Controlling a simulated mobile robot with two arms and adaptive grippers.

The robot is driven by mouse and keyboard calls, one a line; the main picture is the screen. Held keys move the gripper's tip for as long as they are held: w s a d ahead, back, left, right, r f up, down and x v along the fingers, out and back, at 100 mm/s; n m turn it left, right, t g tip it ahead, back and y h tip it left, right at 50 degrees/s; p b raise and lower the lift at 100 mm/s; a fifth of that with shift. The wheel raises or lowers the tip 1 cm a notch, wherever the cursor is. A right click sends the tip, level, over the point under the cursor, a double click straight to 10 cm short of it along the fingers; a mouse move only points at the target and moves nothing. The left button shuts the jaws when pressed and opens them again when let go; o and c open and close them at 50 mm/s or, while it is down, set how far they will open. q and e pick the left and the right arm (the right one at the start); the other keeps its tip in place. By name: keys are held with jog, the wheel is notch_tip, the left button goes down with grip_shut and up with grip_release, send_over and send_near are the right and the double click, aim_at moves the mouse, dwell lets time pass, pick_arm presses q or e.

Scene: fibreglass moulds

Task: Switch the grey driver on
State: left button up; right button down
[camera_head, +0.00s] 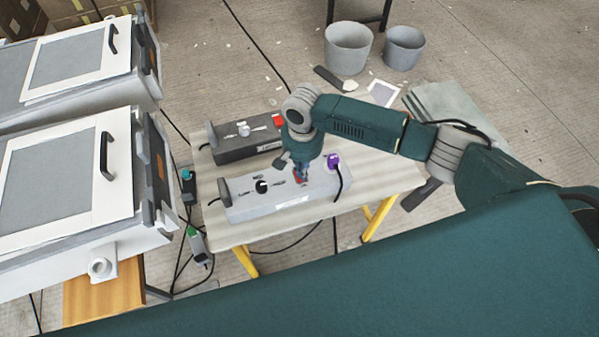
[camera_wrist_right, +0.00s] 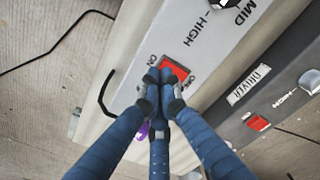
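The light grey driver (camera_head: 240,207) is a long box on the table, with a black knob (camera_head: 262,187), a handle at its left end and a purple plug (camera_head: 333,161) at its right end. Its red rocker switch (camera_wrist_right: 174,70) shows in the right wrist view, partly covered by my fingertips. My right gripper (camera_head: 301,178) points down at this switch. Its three blue fingers (camera_wrist_right: 163,82) are drawn together with nothing between them, at or just above the switch; contact is unclear. The switch's exact tilt is hidden. My left gripper is not in view.
A dark driver (camera_head: 233,153) with its own red switch (camera_head: 279,121) and pale knob stands behind the grey one. The table (camera_head: 385,178) is clear to the right. White moulding machines (camera_head: 70,240) stand left; cables and two buckets (camera_head: 347,48) are on the floor.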

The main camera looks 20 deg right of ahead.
jog(key=shift+f+b, duration=0.45)
jog(key=shift+f, duration=0.65)
dwell(0.5)
notch_tip(320, 180, up, 7)
jog(key=p, duration=0.8)
jog(key=shift+r, duration=0.1)
dwell(0.5)
